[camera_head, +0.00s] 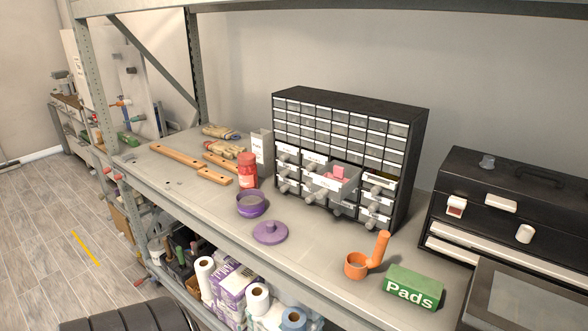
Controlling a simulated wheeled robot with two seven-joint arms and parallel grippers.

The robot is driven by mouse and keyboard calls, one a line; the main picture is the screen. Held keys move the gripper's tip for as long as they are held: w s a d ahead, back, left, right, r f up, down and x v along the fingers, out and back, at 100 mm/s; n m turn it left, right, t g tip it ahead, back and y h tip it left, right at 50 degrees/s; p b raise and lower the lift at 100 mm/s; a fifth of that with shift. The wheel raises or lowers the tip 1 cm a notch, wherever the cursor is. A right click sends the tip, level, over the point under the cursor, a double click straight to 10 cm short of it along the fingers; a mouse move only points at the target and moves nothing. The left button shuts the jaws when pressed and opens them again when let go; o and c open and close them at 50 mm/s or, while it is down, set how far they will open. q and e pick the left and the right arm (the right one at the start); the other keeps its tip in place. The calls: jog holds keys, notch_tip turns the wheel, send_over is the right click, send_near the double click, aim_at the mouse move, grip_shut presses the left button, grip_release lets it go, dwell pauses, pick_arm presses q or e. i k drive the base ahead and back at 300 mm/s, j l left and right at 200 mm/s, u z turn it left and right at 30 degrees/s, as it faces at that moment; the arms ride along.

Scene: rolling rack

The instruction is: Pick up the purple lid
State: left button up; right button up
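The purple lid (270,232) lies flat on the grey shelf top near its front edge, with its round knob facing up. A purple round container (252,204), open at the top, stands just behind and to the left of it, apart from the lid. Nothing covers the lid. Neither of my grippers shows in the head view.
A red jar (247,170) stands behind the purple container. A black drawer cabinet (345,155) with one drawer pulled out stands behind the lid. An orange scoop (367,258) and a green "Pads" box (412,288) are to the right. The shelf (318,262) right of the lid is clear.

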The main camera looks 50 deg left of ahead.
aim_at(270, 233)
jog(key=u, duration=1.9)
